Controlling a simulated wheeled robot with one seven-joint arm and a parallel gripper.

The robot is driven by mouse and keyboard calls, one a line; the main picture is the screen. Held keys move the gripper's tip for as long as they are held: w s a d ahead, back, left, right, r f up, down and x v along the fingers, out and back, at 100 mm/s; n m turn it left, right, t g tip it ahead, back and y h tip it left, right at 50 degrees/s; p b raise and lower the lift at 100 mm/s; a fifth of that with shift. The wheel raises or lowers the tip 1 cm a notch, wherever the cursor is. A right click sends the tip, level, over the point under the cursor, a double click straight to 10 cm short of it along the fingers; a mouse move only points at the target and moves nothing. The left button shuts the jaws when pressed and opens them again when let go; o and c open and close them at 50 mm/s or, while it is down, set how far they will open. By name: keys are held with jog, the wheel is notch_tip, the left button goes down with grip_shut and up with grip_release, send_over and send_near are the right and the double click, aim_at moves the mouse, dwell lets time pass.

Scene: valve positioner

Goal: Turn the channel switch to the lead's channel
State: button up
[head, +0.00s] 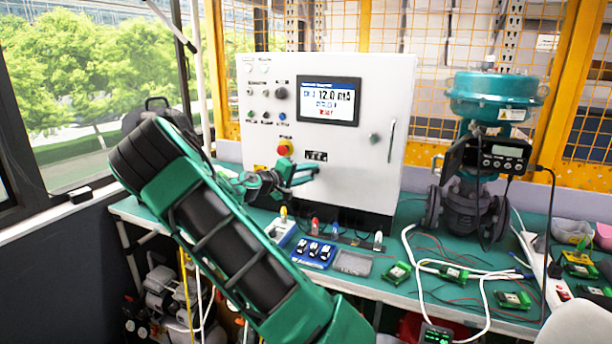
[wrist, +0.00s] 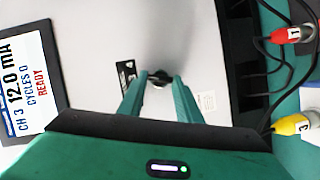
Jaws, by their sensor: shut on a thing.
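The white cabinet (head: 345,75) carries a display (head: 328,100); in the wrist view the display (wrist: 22,85) reads CH 3, 12.0 mA, CYCLES 0, READY. My gripper (head: 312,171) is at the lower front of the cabinet. In the wrist view my gripper (wrist: 158,82) has its fingertips shut on a small dark knob, the channel switch (wrist: 159,77), beside a black label (wrist: 126,73). The fingers partly hide the switch, and I cannot read its pointer. A yellow plug (wrist: 292,125) marked 3 and a red plug (wrist: 294,35) marked 1 lie at right.
A red and yellow emergency button (head: 285,148) sits just above my gripper. A teal valve with positioner (head: 497,155) stands at right, among cables and green circuit boards.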

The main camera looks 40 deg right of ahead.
jog(key=shift+w+a+f+n, duration=0.2)
jog(key=shift+w+f+n, duration=0.1)
jog(key=shift+n, duration=0.1)
jog(key=o, duration=1)
jog(key=shift+o, duration=0.2)
jog(key=shift+s+d+r, duration=0.1)
jog(key=shift+s, duration=0.05)
jog(key=a, duration=1)
jog(key=shift+a+r, duration=0.4)
jog(key=shift+r, duration=0.05)
